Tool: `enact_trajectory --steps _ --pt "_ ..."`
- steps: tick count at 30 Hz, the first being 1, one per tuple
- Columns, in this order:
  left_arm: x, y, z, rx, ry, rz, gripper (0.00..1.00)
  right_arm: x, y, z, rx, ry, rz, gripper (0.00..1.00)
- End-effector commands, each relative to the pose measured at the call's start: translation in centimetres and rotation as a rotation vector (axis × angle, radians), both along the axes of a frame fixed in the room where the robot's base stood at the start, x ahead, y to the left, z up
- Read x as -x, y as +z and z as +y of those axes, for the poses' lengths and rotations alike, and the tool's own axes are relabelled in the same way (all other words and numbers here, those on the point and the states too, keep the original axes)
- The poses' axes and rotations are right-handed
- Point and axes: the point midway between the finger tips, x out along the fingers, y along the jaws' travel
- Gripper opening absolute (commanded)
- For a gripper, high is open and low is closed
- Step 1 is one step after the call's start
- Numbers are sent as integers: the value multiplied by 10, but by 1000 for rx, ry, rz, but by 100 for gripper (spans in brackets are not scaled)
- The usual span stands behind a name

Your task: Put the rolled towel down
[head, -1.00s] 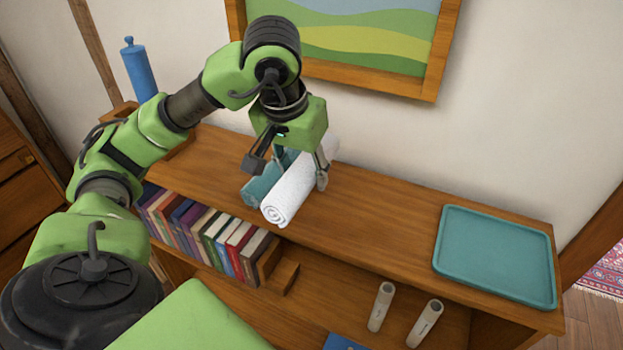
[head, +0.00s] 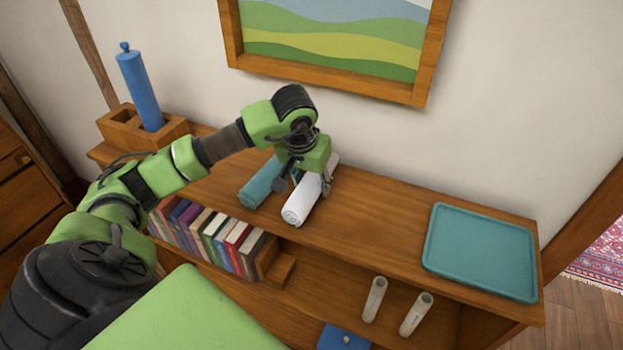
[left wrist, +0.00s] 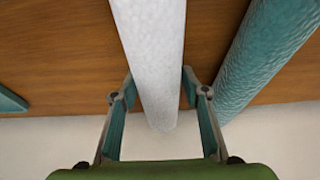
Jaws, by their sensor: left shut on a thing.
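A white rolled towel (head: 298,212) lies lengthwise on or just above the top of the wooden shelf (head: 385,215); I cannot tell which. My left gripper (head: 305,187) is over it from above, shut on it, with one finger on each side. In the left wrist view the white towel (left wrist: 158,50) runs between the two fingers (left wrist: 158,86). A teal rolled towel (head: 259,184) lies to its left on the shelf top, with a narrow gap between them. It also shows at the right in the left wrist view (left wrist: 265,60). My right gripper is not in view.
A teal tray (head: 480,252) lies at the shelf's right end, with bare wood between it and the white towel. A wooden holder (head: 118,130) with a blue cylinder (head: 140,92) stands at the left end. Books (head: 212,235) fill the compartment below. The wall is close behind.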

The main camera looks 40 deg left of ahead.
Motion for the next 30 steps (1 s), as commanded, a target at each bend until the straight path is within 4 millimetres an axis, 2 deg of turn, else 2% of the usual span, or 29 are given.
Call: enact_trajectory --steps 11,12,14,25,27,30 --pt "0 -5 0 0 1 -2 18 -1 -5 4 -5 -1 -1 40" --pt "0 -4 0 0 1 -1 47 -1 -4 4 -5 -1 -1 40" --pt "0 -4 0 0 1 -1 58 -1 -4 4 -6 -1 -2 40" --pt "0 -2 0 0 1 0 58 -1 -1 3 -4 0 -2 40" --pt "0 2 0 0 1 0 58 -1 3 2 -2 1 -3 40" --pt "3 15 0 -3 0 -7 58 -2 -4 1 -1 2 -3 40"
